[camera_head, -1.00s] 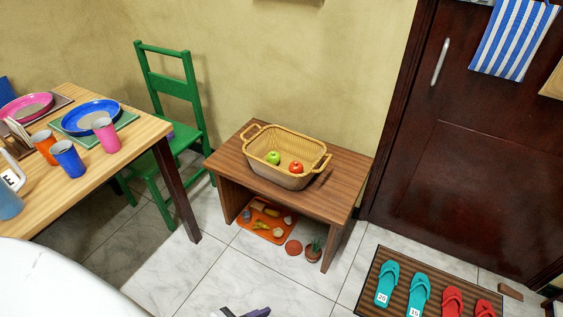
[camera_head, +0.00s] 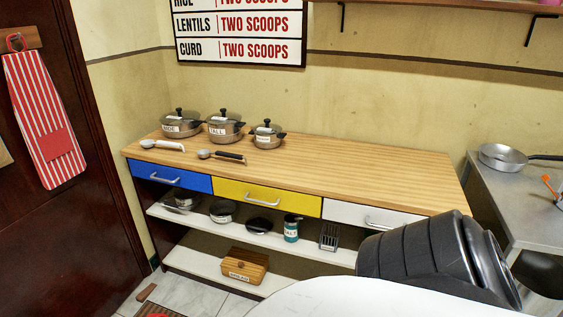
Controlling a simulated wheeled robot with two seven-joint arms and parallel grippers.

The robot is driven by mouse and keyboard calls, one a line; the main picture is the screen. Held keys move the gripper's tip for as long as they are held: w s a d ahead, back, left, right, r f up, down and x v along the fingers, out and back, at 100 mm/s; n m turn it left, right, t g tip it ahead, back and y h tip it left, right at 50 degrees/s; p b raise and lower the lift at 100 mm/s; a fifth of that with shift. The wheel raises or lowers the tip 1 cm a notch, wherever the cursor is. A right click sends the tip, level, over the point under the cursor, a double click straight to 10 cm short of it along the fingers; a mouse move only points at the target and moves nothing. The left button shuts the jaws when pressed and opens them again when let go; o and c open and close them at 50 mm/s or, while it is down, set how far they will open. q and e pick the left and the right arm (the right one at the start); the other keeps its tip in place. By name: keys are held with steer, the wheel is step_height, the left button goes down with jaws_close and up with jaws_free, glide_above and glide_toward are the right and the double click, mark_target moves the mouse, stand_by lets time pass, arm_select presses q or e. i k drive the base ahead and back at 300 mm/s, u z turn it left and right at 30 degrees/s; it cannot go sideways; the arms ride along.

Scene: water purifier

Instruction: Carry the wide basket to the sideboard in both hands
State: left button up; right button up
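The sideboard (camera_head: 330,180) stands against the back wall, with a wooden top and a row of blue, yellow and white drawers. Three lidded pots, one of them a labelled pot (camera_head: 224,125), stand at the left and middle of its top. Two long-handled scoops, one a black-handled scoop (camera_head: 222,155), lie in front of them. The right part of the top is bare. The wide basket is out of view. Neither of my grippers is in view; a dark part of my own body shows at the lower right.
Open shelves below hold pans, a teal jar (camera_head: 291,228) and a wooden box (camera_head: 244,266). A grey metal counter (camera_head: 520,205) with a pan (camera_head: 503,157) stands at the right. A dark door (camera_head: 60,230) is at the left. A wall shelf (camera_head: 440,20) hangs above.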

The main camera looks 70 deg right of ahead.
mark_target(368, 170)
steer(key=z, duration=2.3)
